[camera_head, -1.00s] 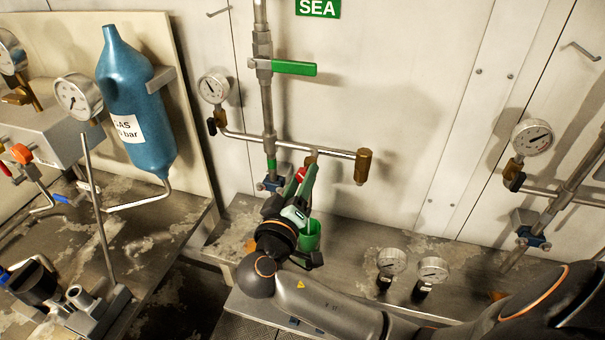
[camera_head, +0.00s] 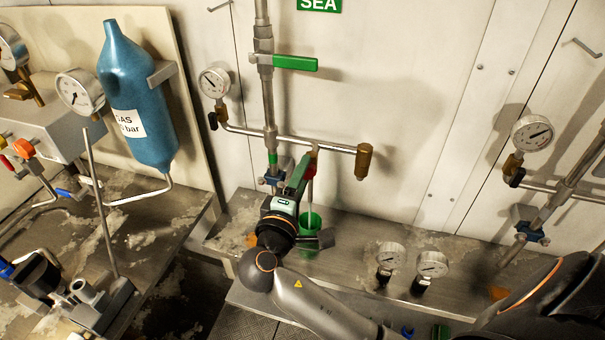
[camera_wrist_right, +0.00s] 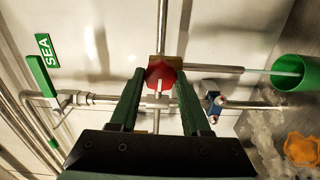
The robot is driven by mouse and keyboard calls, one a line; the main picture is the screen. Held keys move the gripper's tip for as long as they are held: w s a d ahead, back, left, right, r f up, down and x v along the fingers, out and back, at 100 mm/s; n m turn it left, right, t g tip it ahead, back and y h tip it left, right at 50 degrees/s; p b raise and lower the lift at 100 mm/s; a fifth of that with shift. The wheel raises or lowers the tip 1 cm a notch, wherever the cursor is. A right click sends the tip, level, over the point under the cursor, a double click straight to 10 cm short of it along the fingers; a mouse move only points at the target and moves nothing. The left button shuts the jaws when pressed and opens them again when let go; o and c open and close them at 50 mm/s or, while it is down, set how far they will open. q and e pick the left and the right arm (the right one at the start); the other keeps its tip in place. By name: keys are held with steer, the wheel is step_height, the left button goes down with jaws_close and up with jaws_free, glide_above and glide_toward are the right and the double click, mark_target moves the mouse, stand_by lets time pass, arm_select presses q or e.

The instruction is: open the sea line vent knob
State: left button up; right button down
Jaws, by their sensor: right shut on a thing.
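The vent knob is red and sits on a brass fitting on the sea line pipework. It shows in the right wrist view (camera_wrist_right: 161,73) between the green fingers of my right gripper (camera_wrist_right: 160,88). In the head view my right gripper (camera_head: 303,172) reaches up to the fitting below the horizontal pipe and hides most of the knob. The gripper is shut on the knob. A green cup (camera_head: 311,222) stands below the fitting. In the right wrist view a thin pale line, apparently water, runs from the outlet into the green cup (camera_wrist_right: 292,88). My left gripper is not in view.
A green-handled valve (camera_head: 296,63) is above, under the SEA sign (camera_head: 320,5). A gauge (camera_head: 214,82) and a brass end fitting (camera_head: 364,161) flank the pipe. Two small gauges (camera_head: 391,256) (camera_head: 432,264) stand on the bench at right. A blue bottle (camera_head: 138,100) is at left.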

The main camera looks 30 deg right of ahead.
steer(key=shift+n, duration=0.3)
steer(key=shift+f, duration=0.1)
steer(key=shift+c, duration=1.9)
jaws_free()
